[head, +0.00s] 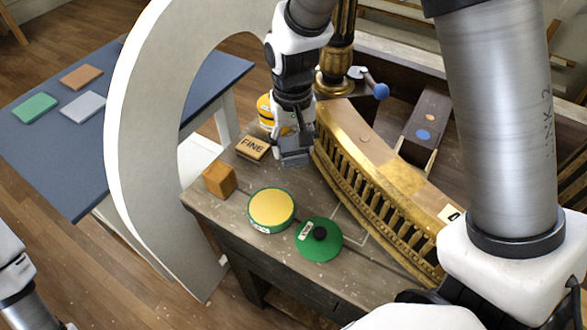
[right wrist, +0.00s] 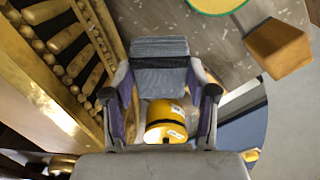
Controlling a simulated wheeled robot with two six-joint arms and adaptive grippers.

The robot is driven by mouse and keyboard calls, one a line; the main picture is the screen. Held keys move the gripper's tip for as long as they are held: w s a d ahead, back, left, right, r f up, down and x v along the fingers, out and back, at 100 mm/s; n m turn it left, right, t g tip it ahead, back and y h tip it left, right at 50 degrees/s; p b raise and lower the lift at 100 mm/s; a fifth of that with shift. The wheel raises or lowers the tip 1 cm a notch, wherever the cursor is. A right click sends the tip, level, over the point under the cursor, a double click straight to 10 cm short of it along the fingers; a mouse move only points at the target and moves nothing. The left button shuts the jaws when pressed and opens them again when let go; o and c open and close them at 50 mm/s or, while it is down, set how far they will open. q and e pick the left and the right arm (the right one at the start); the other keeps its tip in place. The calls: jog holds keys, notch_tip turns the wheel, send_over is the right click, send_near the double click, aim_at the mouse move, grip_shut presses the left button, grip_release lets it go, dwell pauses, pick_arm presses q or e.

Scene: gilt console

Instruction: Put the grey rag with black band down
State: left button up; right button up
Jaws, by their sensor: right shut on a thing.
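The grey rag with black band (right wrist: 160,62) is between the fingertips of my right gripper (right wrist: 160,85) in the right wrist view. The rag looks like a folded grey block with a darker band across it. In the head view the right gripper (head: 293,135) points down over the wooden bench (head: 290,264), and the rag (head: 294,157) shows at its tips, beside the gilt railing. I cannot tell if the rag touches the bench top. Only part of my left arm shows at the lower left; its gripper is out of the picture.
Close by are the FINE block (head: 253,147), a yellow tin (head: 264,108), an orange-brown block (head: 219,180), a yellow-topped round tin (head: 271,209) and a green disc (head: 319,240). The curved gilt railing (head: 375,175) stands right. A blue-topped table (head: 60,140) is at left.

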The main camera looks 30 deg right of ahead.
aim_at(294, 175)
notch_tip(294, 175, down, 6)
jog(key=shift+d+f, duration=0.1)
jog(key=shift+f, duration=0.1)
jog(key=shift+w, duration=0.1)
jog(key=shift+f, duration=0.15)
jog(key=o, duration=0.9)
jog(key=shift+o, duration=0.2)
notch_tip(294, 175, up, 12)
jog(key=shift+r, duration=0.15)
